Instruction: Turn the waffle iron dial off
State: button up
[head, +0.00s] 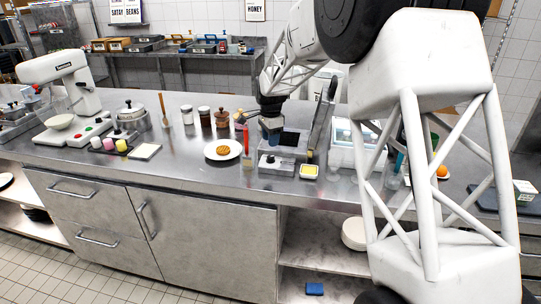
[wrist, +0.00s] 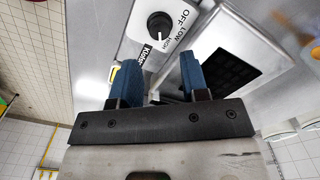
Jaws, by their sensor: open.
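The waffle iron (head: 290,139) stands open on the steel counter, its dark plate showing in the wrist view (wrist: 232,72). Its light front panel (head: 268,166) carries a round black dial (wrist: 160,25). OFF, LOW and HIGH are printed along the dial's right side in the wrist view. A white mark on the dial appears to point toward the gripper side, near HIGH. My gripper (wrist: 158,60) has two blue fingers, open with nothing between them. It is close to the panel, with the dial just beyond the fingertips and apart from them. In the head view my gripper (head: 270,128) hangs above the waffle iron.
A white plate (head: 211,154) with a waffle (head: 223,149) lies left of the iron. A red-handled utensil (head: 246,139) stands between them. A yellow-filled dish (head: 309,171) sits right of the panel. Jars (head: 204,116) stand behind the plate. The counter front is clear.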

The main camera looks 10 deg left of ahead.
aim_at(270, 157)
jog(key=shift+f, duration=3.65)
jog(key=c, duration=0.6)
jog(key=shift+c, duration=0.2)
